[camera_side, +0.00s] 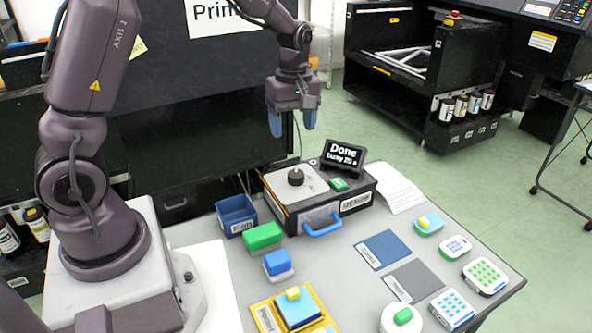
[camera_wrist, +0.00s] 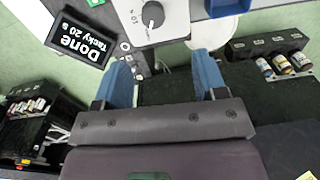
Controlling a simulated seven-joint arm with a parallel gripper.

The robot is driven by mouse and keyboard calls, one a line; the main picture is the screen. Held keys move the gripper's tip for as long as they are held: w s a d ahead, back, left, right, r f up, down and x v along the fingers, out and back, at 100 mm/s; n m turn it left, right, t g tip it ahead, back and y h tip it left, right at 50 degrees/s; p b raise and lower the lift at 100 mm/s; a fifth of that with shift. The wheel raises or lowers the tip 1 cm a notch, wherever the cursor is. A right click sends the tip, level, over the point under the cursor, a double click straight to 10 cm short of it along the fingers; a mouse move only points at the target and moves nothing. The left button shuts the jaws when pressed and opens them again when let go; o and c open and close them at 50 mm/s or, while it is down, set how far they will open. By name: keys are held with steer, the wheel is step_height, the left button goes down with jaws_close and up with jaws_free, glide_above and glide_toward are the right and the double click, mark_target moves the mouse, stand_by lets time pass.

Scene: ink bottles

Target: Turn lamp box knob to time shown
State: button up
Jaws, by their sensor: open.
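The lamp box (camera_side: 276,207) is a black box with a pale top plate and a blue drawer handle (camera_side: 322,225), at the back of the table. Its black knob (camera_side: 295,177) stands on the top plate; it also shows at the top of the wrist view (camera_wrist: 152,14), with a white mark on it. A black display (camera_side: 343,155) behind the box reads "Done" and what looks like "Tacky 20 s"; it also shows in the wrist view (camera_wrist: 78,38). My gripper (camera_side: 292,122), with blue fingers, is open and empty above the box, apart from the knob.
A green button (camera_side: 338,184) is on the box beside the display. A blue bin (camera_side: 236,212), green block (camera_side: 263,236), blue and grey mats (camera_side: 383,249) and a white paper (camera_side: 390,188) lie around it. Several stamps and dotted pads stand at the right of the table.

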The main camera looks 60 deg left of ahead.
mark_target(296, 174)
steer(key=f+n, duration=0.1)
steer(key=f, duration=0.3)
steer(key=f+n, duration=0.1)
steer(key=f, duration=0.7)
steer(key=shift+w+f+n, duration=0.1)
steer(key=shift+w+n, duration=0.25)
steer(key=shift+n, duration=0.05)
steer(key=shift+c, duration=0.2)
steer(key=c, duration=0.9)
